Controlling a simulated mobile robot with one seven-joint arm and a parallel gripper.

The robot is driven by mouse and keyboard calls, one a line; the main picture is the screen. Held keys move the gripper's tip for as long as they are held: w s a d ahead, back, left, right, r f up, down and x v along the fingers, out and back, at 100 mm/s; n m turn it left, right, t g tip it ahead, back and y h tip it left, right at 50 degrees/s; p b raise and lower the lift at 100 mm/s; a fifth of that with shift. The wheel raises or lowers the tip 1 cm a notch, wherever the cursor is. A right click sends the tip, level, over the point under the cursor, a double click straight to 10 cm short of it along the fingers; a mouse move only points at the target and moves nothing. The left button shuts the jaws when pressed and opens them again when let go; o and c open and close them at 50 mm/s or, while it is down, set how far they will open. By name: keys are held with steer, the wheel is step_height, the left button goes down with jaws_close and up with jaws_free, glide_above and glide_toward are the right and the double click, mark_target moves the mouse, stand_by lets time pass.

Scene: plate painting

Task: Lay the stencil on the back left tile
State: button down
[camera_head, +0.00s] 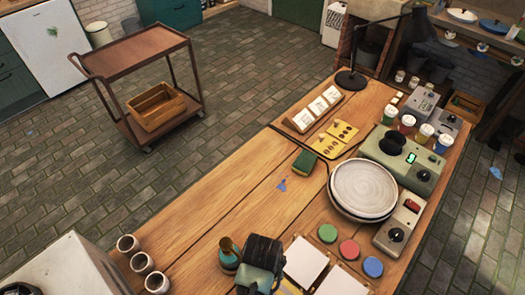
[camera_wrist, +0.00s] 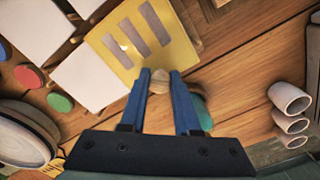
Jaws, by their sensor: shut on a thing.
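My gripper (camera_wrist: 160,82) is shut on the yellow stencil (camera_wrist: 180,58) at a pale wooden knob between its blue fingertips. The stencil is a flat sheet with several slots. In the wrist view it lies beside a white tile (camera_wrist: 92,76), seemingly above the table; its exact height is unclear. A second white tile (camera_wrist: 30,30) and part of a third (camera_wrist: 86,5) also show. In the head view, my gripper (camera_head: 262,280) mostly hides the stencil. The back left tile (camera_head: 305,262) is just right of the gripper, with another tile (camera_head: 342,283) beyond it.
Green (camera_head: 327,233), red (camera_head: 349,250) and blue (camera_head: 372,267) discs lie behind the tiles. A teal object (camera_head: 229,255) stands close left of my gripper. White cups (camera_head: 142,263) stand further left. A large plate (camera_head: 363,188) sits further back. The middle table is mostly clear.

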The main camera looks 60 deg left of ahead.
steer(key=shift+f, duration=1.65)
steer(key=shift+f, duration=0.15)
steer(key=c, duration=0.6)
jaws_free()
steer(key=shift+c, duration=0.2)
step_height(320, 180, up, 12)
steer(key=shift+r, duration=0.2)
